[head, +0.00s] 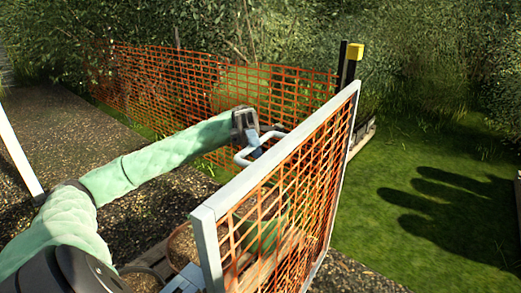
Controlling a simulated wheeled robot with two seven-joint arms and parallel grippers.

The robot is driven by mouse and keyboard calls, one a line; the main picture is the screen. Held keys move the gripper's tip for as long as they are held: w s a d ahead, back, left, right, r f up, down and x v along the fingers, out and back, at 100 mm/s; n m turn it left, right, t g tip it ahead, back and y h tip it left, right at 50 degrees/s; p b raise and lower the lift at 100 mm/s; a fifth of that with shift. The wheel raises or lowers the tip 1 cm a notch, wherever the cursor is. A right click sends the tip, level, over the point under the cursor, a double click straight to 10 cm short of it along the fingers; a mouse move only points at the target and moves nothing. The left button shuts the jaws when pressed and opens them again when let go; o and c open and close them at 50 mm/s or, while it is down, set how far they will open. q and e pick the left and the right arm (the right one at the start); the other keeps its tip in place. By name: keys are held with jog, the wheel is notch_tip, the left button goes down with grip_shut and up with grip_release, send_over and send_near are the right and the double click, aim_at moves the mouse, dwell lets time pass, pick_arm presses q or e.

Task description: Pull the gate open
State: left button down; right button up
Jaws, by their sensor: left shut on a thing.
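The gate (206,248) is a light grey metal frame filled with orange mesh. It stands at an angle across the middle of the head view, its near end low in the picture and its far end by a dark post. A light grey bar handle (241,158) sticks out from its left face. My left gripper (257,146) is at this handle and shut on it. The fingertips are small and partly hidden by the handle. My right gripper does not show.
A dark post (341,64) with a yellow-capped one (355,52) stands at the gate's far end. Orange mesh fencing (150,85) runs behind, before dense bushes. Gravel path (75,135) lies left, open grass (410,210) right. A pale post (18,155) stands at the left edge.

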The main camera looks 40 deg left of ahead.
pick_arm(q)
jog(key=c, duration=1.5)
grip_release()
jog(key=shift+o, duration=0.2)
jog(key=v, duration=0.8)
jog(key=shift+b, duration=0.4)
